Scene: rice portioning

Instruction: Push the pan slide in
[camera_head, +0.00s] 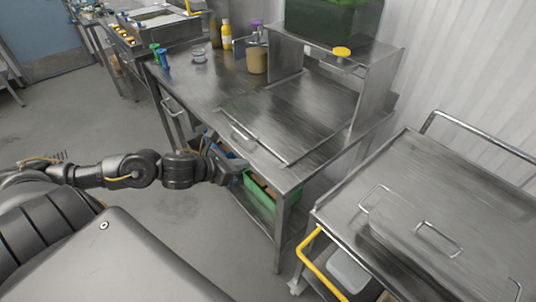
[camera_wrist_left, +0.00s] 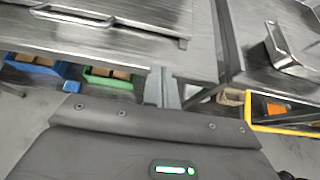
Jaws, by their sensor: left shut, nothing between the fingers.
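The pan slide (camera_head: 305,112) looks like a flat steel panel on the worktop, with a bar handle (camera_head: 243,135) at its front left. In the left wrist view the slide's handle (camera_wrist_left: 75,14) and its raised front edge show at the top left. How far the slide is out is hard to tell. My left gripper (camera_head: 240,169) is near the table's front edge, in front of and below the slide. Its fingers (camera_wrist_left: 163,88) are shut and empty, apart from the handle. My right gripper is not in view.
A blue bin (camera_wrist_left: 35,69) and a green bin (camera_head: 258,194) sit below the worktop. A steel cart (camera_head: 400,165) with a yellow handle (camera_head: 318,264) stands at the right. Bottles and a beige container (camera_head: 257,60) stand at the back.

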